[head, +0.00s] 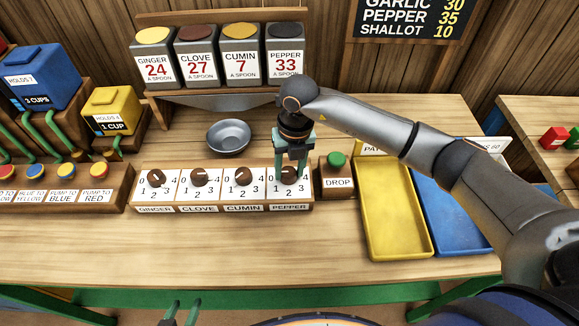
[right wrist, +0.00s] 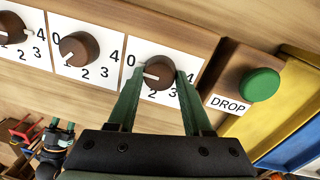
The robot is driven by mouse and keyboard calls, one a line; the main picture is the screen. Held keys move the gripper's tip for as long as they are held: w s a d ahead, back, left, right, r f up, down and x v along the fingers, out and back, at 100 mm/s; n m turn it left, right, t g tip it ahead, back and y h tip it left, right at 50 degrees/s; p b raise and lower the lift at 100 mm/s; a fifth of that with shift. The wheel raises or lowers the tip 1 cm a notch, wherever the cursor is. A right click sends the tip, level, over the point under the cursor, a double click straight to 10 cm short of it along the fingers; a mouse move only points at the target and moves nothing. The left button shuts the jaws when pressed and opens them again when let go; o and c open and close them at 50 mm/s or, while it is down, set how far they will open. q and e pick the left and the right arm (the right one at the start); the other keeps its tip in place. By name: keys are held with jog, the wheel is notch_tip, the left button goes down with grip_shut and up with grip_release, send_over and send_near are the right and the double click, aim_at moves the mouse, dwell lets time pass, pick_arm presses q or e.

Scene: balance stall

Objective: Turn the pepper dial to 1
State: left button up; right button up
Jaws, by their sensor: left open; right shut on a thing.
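The pepper dial (head: 288,173) is a brown round knob on a white plate marked 0 to 4, above the PEPPER label. It is the rightmost of the dials. My right gripper (head: 291,168) reaches down over it, its green fingers shut on the knob. In the right wrist view the pepper dial (right wrist: 160,72) sits between the fingertips of my right gripper (right wrist: 160,76). Its white mark points left and slightly down, toward the left finger. The 0, 2, 3 and 4 show there; the 1 is hidden. My left gripper (head: 182,311) is open and empty at the bottom edge.
The cumin dial (head: 243,175) is close on the left. The green DROP button (head: 337,160) is just right. A metal bowl (head: 228,137) stands behind the dials, below the spice bins. A yellow tray (head: 393,215) and a blue tray (head: 450,215) lie right. The front tabletop is clear.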

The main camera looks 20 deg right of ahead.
grip_shut()
jog(key=n+b, duration=0.3)
jog(key=shift+w+f+n, duration=0.1)
jog(key=shift+w+n, duration=0.05)
jog(key=shift+n, duration=0.25)
jog(key=n+b, duration=0.2)
jog(key=n, duration=0.1)
jog(key=shift+b, duration=0.4)
jog(key=shift+n+g+b, duration=0.3)
jog(key=shift+n+b, duration=0.35)
jog(key=shift+n, duration=0.35)
jog(key=shift+r, duration=0.2)
jog(key=o, duration=0.7)
grip_release()
